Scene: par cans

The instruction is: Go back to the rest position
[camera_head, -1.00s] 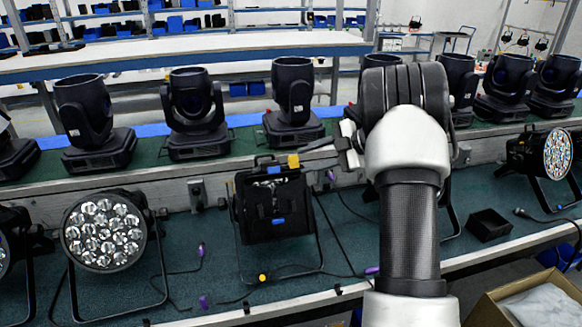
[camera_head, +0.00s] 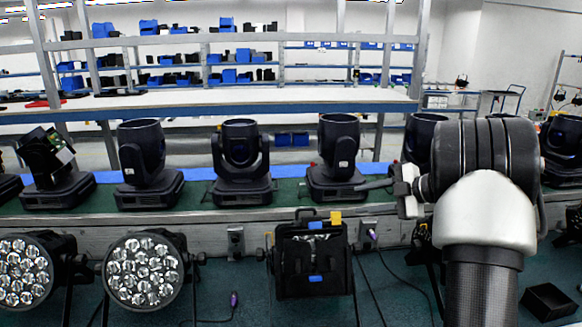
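My gripper (camera_head: 388,184) shows at the left side of my arm's dark, ribbed wrist, right of the middle of the view. It is seen from the side and small, with a finger pointing left in front of a moving-head light, so I cannot tell whether it is open or shut. No held thing can be made out. A par can (camera_head: 313,262) with a black back, a yellow tag and blue marks stands on the lower green bench, below and left of my gripper and apart from it.
Par cans with clear lenses (camera_head: 144,270) stand at lower left. Moving-head lights (camera_head: 241,165) line the upper green shelf behind. A small black box (camera_head: 549,301) sits at lower right. A white-topped table (camera_head: 230,97) and shelves with blue bins (camera_head: 232,75) stand farther back.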

